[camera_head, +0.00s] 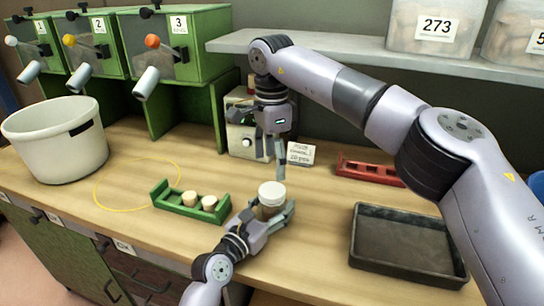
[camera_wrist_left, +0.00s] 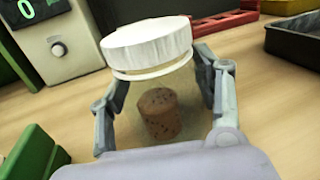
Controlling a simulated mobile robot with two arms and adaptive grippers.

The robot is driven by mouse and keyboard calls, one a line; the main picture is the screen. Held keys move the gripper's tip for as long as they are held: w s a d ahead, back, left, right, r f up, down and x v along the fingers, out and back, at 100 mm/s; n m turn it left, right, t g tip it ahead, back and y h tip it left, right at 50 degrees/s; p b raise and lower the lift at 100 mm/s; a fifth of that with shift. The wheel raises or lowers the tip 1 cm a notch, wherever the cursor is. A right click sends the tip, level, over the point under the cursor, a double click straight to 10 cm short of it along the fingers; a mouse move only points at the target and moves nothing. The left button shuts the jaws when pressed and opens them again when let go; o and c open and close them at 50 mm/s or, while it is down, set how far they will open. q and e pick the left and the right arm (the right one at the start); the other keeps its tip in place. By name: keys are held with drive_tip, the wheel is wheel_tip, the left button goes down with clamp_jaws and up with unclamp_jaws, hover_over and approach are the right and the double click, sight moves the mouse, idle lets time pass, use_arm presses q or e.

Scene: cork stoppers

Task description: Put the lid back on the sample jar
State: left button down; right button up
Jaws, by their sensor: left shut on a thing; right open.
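The sample jar (camera_head: 267,211) stands on the bench in the grasp of my left gripper (camera_head: 264,217). In the left wrist view the clear jar (camera_wrist_left: 188,100) holds a brown speckled cork stopper (camera_wrist_left: 159,113), with the gripper fingers (camera_wrist_left: 165,100) on both sides. The white lid (camera_head: 272,190) is at the jar's mouth; in the wrist view the lid (camera_wrist_left: 147,42) has a thin pale ring just below it. I cannot tell whether it is fully seated. My right gripper (camera_head: 275,158) is open above and behind the jar, apart from the lid, fingers pointing down.
A green rack (camera_head: 188,208) with pale corks is left of the jar. A black tray (camera_head: 405,262) lies right, a red rack (camera_head: 365,171) behind. A device (camera_head: 241,140) and label card (camera_head: 300,153) stand at the back. A white pot (camera_head: 58,145) stands left.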

sight(272, 190)
drive_tip(key=n, duration=0.4)
drive_tip(key=shift+r+n, duration=0.1)
drive_tip(key=shift+n, duration=0.2)
drive_tip(key=n, duration=0.5)
drive_tip(key=shift+r+n, duration=0.15)
drive_tip(key=shift+n, duration=0.15)
drive_tip(key=shift+f, duration=4)
drive_tip(key=shift+c, duration=0.4)
